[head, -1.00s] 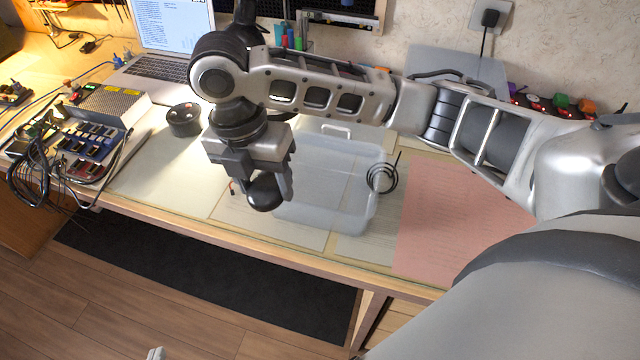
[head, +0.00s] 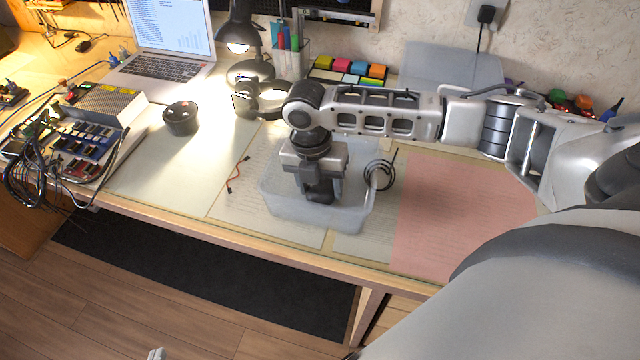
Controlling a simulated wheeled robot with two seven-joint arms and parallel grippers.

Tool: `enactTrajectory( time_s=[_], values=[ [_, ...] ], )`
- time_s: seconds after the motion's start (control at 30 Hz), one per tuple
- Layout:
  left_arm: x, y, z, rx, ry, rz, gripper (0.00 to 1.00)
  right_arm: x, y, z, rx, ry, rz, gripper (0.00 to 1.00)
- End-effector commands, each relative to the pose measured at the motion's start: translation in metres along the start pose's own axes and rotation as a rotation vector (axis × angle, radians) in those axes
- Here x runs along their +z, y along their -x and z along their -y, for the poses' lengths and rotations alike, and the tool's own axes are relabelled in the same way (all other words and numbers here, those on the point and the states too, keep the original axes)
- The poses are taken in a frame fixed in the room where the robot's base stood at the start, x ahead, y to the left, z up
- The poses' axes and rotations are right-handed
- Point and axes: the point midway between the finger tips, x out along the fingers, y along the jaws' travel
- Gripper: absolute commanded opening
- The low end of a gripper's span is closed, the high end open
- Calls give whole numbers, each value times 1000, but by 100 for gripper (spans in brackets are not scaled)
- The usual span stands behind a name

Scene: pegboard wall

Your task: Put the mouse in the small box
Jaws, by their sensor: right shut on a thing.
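The small box (head: 345,218) is a translucent grey bin on the desk, in the middle of the head view. My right gripper (head: 320,192) points down inside the box's outline. It is shut on the dark mouse (head: 321,196), which is mostly hidden by the fingers. I cannot tell whether the mouse touches the box floor. Only a small pale tip of my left gripper (head: 156,353) shows at the bottom edge, too little to tell its state.
A coiled black cable (head: 380,174) lies at the box's right side. A red-and-black wire (head: 238,175) lies to its left. A dark round pot (head: 181,118), a laptop (head: 155,68) and a desk lamp (head: 240,35) stand beyond. A pink sheet (head: 455,212) lies right.

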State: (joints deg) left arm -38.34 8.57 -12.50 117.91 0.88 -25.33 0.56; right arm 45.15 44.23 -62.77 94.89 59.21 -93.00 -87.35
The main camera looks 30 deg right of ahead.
Motion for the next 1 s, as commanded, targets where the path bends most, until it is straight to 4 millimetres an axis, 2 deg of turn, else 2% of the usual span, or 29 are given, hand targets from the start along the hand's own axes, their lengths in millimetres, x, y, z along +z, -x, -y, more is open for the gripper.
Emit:
enactTrajectory(
  time_s=[0.37, 0.4, 0.47, 0.5, 0.8, 0.87, 1.0],
  values=[
    [-4, -2, 0, -2, 2, -9, 0, 0, -5, -1, 0, 0, -1, 30],
    [-4, -2, 0, -2, 2, -8, 0, 0, -6, -1, -1, -1, -1, 57],
    [-3, -2, 0, -2, 2, -7, 0, 0, -5, -1, 0, 0, -1, 73],
    [-3, -2, 0, -2, 2, -6, 0, 0, -5, -1, 0, 0, -1, 76],
    [-1, -3, 1, -2, 1, -4, 0, 0, -2, -1, 1, 0, 0, 76],
    [-2, -2, 1, -2, 1, -4, 0, 0, 3, -1, 3, 0, 1, 76],
    [-2, -2, 1, -2, 0, -3, 0, 0, 25, -1, 4, 0, 2, 76]
  ],
)
